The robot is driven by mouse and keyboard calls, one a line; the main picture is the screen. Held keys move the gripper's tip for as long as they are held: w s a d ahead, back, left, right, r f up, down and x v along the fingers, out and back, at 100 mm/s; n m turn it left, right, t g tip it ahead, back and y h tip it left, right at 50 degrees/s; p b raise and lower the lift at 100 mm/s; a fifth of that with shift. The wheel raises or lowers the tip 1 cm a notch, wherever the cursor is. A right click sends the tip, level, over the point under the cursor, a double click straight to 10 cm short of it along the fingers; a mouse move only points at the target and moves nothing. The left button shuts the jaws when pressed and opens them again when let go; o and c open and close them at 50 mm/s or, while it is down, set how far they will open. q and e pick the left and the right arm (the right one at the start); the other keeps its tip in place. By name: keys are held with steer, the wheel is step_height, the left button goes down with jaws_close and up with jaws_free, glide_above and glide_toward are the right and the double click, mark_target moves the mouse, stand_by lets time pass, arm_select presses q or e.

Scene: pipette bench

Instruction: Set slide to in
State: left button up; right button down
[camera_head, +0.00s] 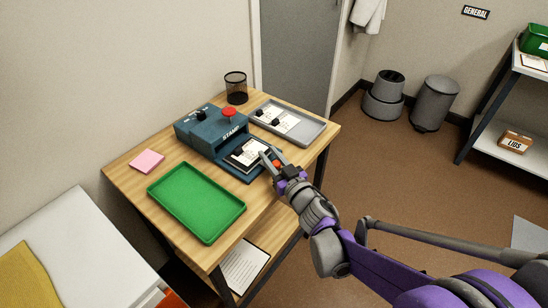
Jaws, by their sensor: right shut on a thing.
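A dark blue stamp machine (207,128) marked STAMP, with a red button (228,112), stands on the wooden table. Its slide (226,162) sticks out at the front, with a white printed card (247,152) lying on it. My right gripper (268,154) is at the right front end of the slide, shut on it. A small red-orange part shows between the fingers, and they partly hide the grip point. My left gripper is not in view.
A green tray (205,237) lies in front of the machine on the wooden table (130,182). A grey tray (309,134) with cards is behind right. A pink note pad (147,161) and a black mesh cup (236,87) are also on the table.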

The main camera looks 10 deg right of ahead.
steer(key=shift+w+a, duration=0.85)
steer(key=shift+w, duration=0.25)
steer(key=c, duration=0.6)
jaws_free()
steer(key=v, duration=1.1)
steer(key=shift+d+p, duration=0.1)
steer(key=shift+p, duration=0.25)
